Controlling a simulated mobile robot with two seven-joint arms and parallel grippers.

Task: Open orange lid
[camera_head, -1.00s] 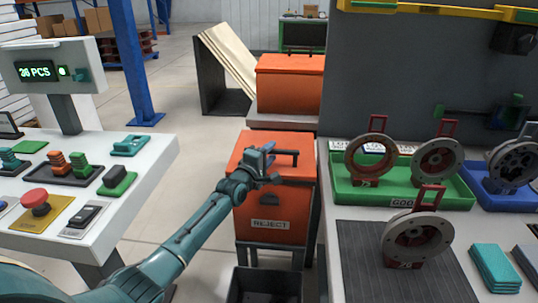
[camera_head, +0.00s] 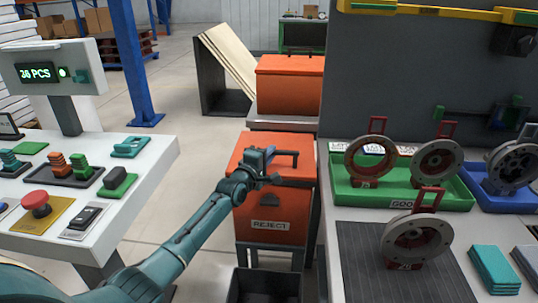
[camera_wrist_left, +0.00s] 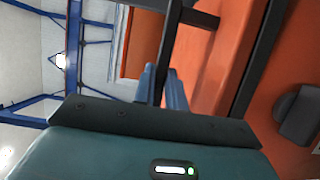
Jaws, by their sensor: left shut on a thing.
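The orange REJECT box (camera_head: 270,218) stands in the middle of the head view. Its orange lid (camera_head: 252,140) lies closed on top and carries a dark bar handle (camera_head: 287,153). My left gripper (camera_head: 272,165) is at the lid's front, shut on the handle's left part. In the left wrist view the blue-grey fingers (camera_wrist_left: 162,88) close around the dark handle bar (camera_wrist_left: 175,45), next to the orange surface (camera_wrist_left: 225,60). The fingers hide part of the handle. My right gripper is not in view.
A control desk (camera_head: 150,165) with buttons stands at the left. A workbench (camera_head: 345,215) with ring parts in a green tray (camera_head: 400,198) stands at the right. Another orange box (camera_head: 290,85) is behind. A dark bin (camera_head: 265,285) sits in front, below.

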